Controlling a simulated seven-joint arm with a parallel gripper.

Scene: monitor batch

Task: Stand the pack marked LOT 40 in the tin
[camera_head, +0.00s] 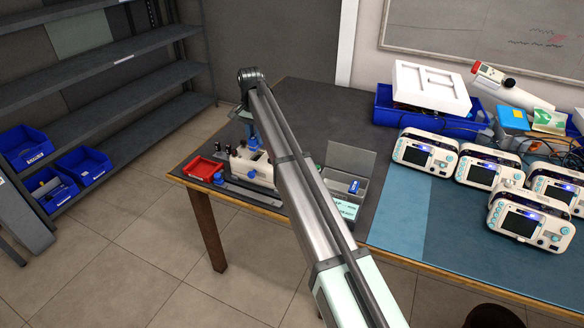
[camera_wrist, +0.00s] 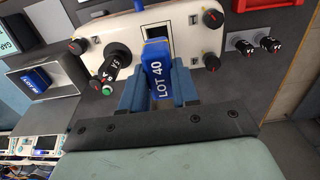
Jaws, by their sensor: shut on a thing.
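The blue pack marked LOT 40 (camera_wrist: 157,70) is between the blue fingers of my gripper (camera_wrist: 160,88) in the wrist view, its label facing the camera. Its far end overlaps a dark square opening (camera_wrist: 159,34) in a cream panel; I cannot tell whether it is still inside. In the head view my gripper (camera_head: 252,135) is over the cream device, and the pack cannot be made out clearly there. The open grey tin (camera_head: 347,160), lid raised, is right of my arm. Another blue pack (camera_head: 354,187) is in it; it also shows in the wrist view (camera_wrist: 36,80).
The cream device (camera_wrist: 203,35) has several dark knobs around the pack. A red tray (camera_head: 203,170) is at the table's left corner. A pale green panel (camera_head: 346,210) lies before the tin. Several monitors (camera_head: 480,170) stand on the blue mat at right.

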